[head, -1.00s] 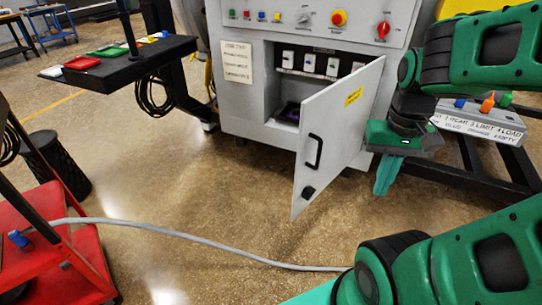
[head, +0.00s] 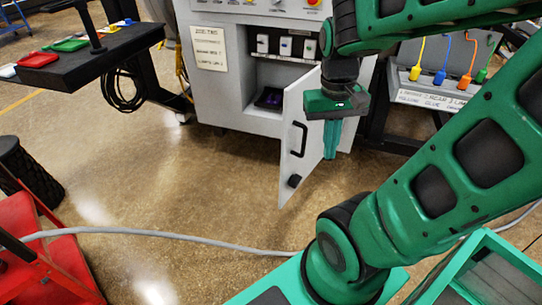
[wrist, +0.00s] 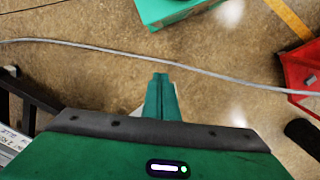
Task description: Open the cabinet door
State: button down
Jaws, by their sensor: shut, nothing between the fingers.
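The cabinet door (head: 295,138) is a light grey panel with a black bar handle (head: 297,139) and a black knob below it. It stands swung out from the grey cabinet (head: 215,95), and the compartment behind it shows. My gripper (head: 331,150) is green, points down, and is shut and empty. In the head view it is just right of the door and overlaps its right part; I cannot tell whether they touch. In the wrist view my gripper's fingers (wrist: 160,82) are together, and only a pale sliver beside them may be the door.
A grey cable (head: 170,235) runs across the floor. A red cart (head: 50,265) stands at lower left beside a black bin (head: 30,175). A black tray stand (head: 90,55) is at upper left. A panel with colored plugs (head: 440,75) is at right.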

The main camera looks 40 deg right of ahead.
jog(key=w+a+f+n+g+h, duration=0.1)
jog(key=w+a+f+n+h, duration=0.15)
jog(key=w+f, duration=0.45)
jog(key=w+a+f+n+h, duration=0.1)
jog(key=w+f+h, duration=0.2)
jog(key=w, duration=0.7)
jog(key=w+a+f+n+t+h, duration=0.3)
jog(key=w+a+f+h, duration=0.55)
jog(key=f+h, duration=0.3)
jog(key=s+d, duration=0.2)
jog(key=d, duration=1)
jog(key=shift+s+r+h, duration=0.3)
jog(key=shift+s+r, duration=0.05)
jog(key=shift+s, duration=0.05)
jog(key=shift+n, duration=0.25)
